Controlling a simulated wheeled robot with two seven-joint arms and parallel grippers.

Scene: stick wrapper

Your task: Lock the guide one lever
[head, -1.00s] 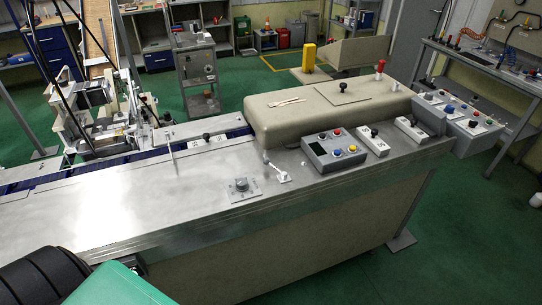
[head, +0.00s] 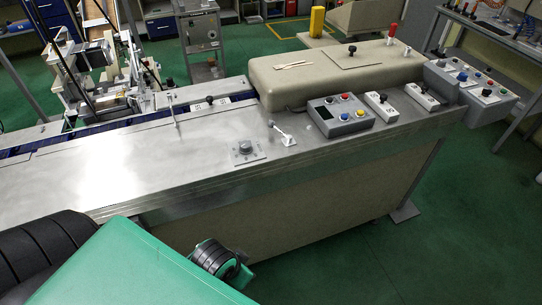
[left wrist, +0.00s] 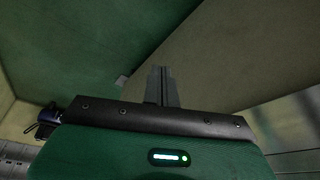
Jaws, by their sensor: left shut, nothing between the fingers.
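The machine's steel bench (head: 100,178) crosses the head view. A small white lever (head: 286,137) tilts up to the left near its front edge, beside a round dial (head: 245,149). A black-knobbed part (head: 210,99) with white labels sits further back, and a thin upright pin (head: 175,117) stands left of it. I cannot read which is the guide one lever. My left arm enters at the bottom left, below and in front of the bench. My left gripper (left wrist: 161,75) shows in the left wrist view, shut and empty, apart from the levers. My right gripper is not in view.
A beige cover (head: 320,75) and a grey button box (head: 340,114) stand on the bench's right part. White switch boxes (head: 382,106) lie beside it. The bench front is a tall beige panel (head: 300,210). The green floor (head: 460,240) at right is clear.

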